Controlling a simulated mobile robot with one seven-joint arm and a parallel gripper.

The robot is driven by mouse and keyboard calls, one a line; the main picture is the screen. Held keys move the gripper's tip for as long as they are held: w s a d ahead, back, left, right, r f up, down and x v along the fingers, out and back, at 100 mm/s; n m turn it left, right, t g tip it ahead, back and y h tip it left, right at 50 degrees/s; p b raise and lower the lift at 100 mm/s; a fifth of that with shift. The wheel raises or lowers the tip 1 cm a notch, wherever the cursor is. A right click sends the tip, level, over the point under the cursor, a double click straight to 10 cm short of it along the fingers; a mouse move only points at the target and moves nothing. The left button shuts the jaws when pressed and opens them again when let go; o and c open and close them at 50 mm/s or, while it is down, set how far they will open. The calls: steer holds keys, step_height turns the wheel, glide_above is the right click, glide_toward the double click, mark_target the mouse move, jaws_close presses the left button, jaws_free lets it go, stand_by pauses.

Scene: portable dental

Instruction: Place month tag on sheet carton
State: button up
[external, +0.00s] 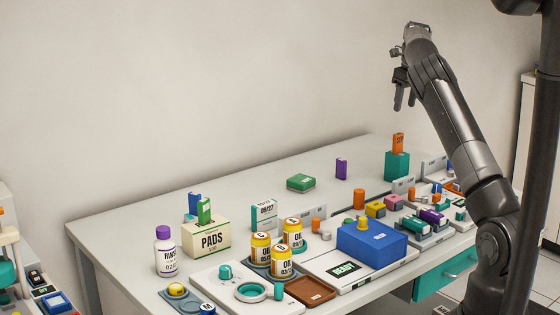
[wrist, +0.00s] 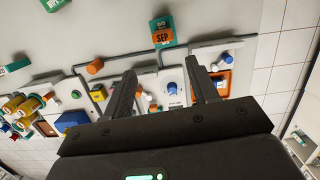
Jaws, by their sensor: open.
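An orange tag (external: 398,143) stands in the top of a teal block (external: 397,166) at the back right of the table. In the wrist view the orange piece (wrist: 161,38) reads SEP, beside the teal (wrist: 167,20). I cannot tell for sure which box is the sheet carton. Candidates are a flat green box (external: 301,183) at the back middle, also in the wrist view (wrist: 53,4), and a white PADS box (external: 206,241) holding blue and green tags. My gripper (external: 405,103) is open and empty, high above the table. In the wrist view its fingers (wrist: 160,68) point towards the teal block.
A purple tag (external: 341,168) stands between the green box and teal block. Yellow jars (external: 283,262), a blue box (external: 372,240), a RINSE bottle (external: 166,251) and small trays crowd the front. A white 09/27 card (external: 264,214) stands mid-table. The back strip is mostly clear.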

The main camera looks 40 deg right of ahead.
steer(key=s+a+r+n+t+y, duration=0.1)
steer(key=s+a+r+n, duration=0.5)
steer(key=s+a+n, duration=0.4)
steer(key=s+a+r+n+t+y, duration=0.1)
steer(key=s+a+r+n, duration=0.6)
steer(key=s+a, duration=0.4)
steer(key=s+a+f+n+h, duration=0.1)
steer(key=s+a+f+n, duration=0.2)
steer(key=s+a+n, duration=0.5)
steer(key=s+a+f+n+t+h, duration=0.1)
steer(key=s+a+f+n, duration=0.3)
steer(key=s+a+n, duration=0.5)
steer(key=s+n, duration=0.1)
steer(key=s, duration=0.2)
steer(key=shift+a+f+t, duration=0.25)
steer(key=shift+t, duration=0.05)
